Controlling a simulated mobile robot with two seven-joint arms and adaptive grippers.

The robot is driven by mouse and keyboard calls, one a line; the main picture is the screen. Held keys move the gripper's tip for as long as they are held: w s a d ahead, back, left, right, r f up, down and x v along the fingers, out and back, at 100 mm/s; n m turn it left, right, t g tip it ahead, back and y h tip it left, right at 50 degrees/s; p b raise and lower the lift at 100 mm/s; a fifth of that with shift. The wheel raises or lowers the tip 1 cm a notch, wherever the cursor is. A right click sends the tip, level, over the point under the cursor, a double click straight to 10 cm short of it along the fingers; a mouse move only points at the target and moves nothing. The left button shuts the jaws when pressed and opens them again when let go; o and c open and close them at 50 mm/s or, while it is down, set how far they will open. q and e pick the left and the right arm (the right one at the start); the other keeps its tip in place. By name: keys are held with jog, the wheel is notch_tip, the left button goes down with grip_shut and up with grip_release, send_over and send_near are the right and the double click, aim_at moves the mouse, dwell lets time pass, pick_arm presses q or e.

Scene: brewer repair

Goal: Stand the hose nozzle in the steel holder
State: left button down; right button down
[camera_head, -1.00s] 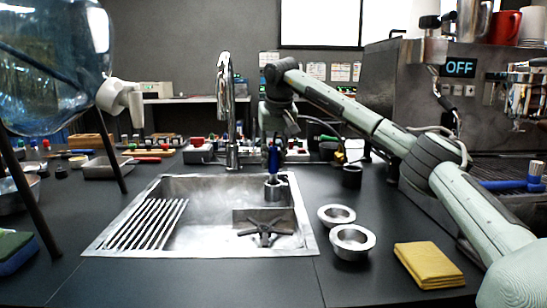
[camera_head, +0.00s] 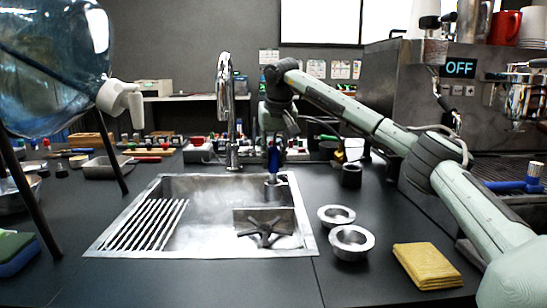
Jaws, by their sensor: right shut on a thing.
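The hose nozzle, with a blue body (camera_head: 274,159), hangs upright below my right gripper (camera_head: 275,143) at the back right of the sink. The dark fingers are small and partly hidden, but they are shut on the top of the nozzle. The small steel holder (camera_head: 275,190) is at the sink's back right rim, directly below the nozzle in the picture. The nozzle's lower end meets or overlaps the holder's top; I cannot tell whether it is inside. My left gripper is out of view.
The steel sink (camera_head: 110,243) has a slatted rack and the faucet (camera_head: 227,110) behind it. Two steel cups (camera_head: 352,242) and a yellow cloth (camera_head: 427,265) lie right of it. A coffee machine (camera_head: 440,85) stands at right, a water bottle (camera_head: 50,60) at left.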

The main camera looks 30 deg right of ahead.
jog(key=shift+f, duration=0.45)
dwell(0.5)
jog(key=c, duration=1.2)
grip_release()
jog(key=o, duration=0.6)
jog(key=shift+c, duration=0.2)
jog(key=shift+r, duration=3.5)
